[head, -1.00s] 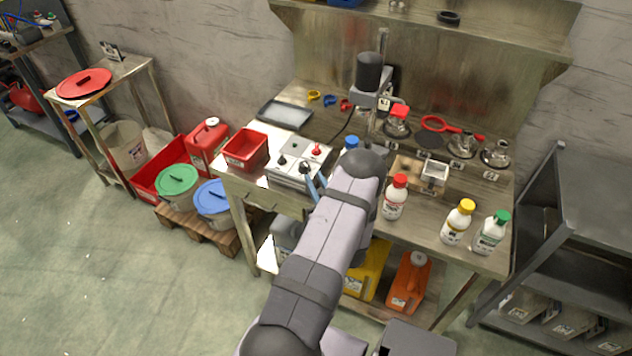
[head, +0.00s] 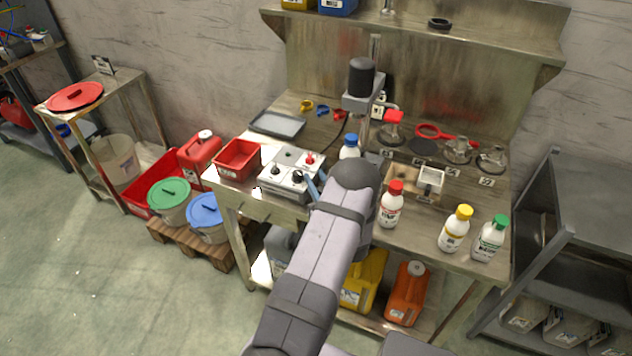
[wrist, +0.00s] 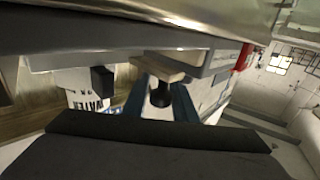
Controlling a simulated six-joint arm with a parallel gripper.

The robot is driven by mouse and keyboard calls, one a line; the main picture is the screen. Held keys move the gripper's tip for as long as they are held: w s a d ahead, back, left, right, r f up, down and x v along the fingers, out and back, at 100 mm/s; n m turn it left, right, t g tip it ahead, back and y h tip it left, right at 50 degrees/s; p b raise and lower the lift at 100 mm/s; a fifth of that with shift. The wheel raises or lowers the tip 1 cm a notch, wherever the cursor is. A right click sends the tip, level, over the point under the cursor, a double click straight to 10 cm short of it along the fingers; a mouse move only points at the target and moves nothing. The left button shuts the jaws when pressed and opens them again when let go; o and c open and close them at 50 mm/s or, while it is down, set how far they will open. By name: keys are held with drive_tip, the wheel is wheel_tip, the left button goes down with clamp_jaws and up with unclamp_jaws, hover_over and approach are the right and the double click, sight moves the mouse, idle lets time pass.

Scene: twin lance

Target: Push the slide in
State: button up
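A pale box with knobs (head: 287,183) stands on the workbench, with a red knob and two black knobs on top. My gripper (head: 312,187) is at its right front side, its blue fingers pointing at the nearer black knob (head: 297,177). In the wrist view my gripper (wrist: 159,105) has its two blue fingers on either side of a black knob (wrist: 160,95). A tan plate (wrist: 158,66) is just beyond that knob. I cannot tell whether the fingers touch the knob, or surely which part is the slide. My arm hides part of the bench.
A blue-capped bottle (head: 349,148) stands close behind the gripper, and a red-capped bottle (head: 391,207) to the right of my arm. A red bin (head: 238,159) is left of the box. A wooden tray with a white container (head: 430,180) lies further right.

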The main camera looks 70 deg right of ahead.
drive_tip(key=shift+o, duration=0.8)
drive_tip(key=shift+a, duration=0.15)
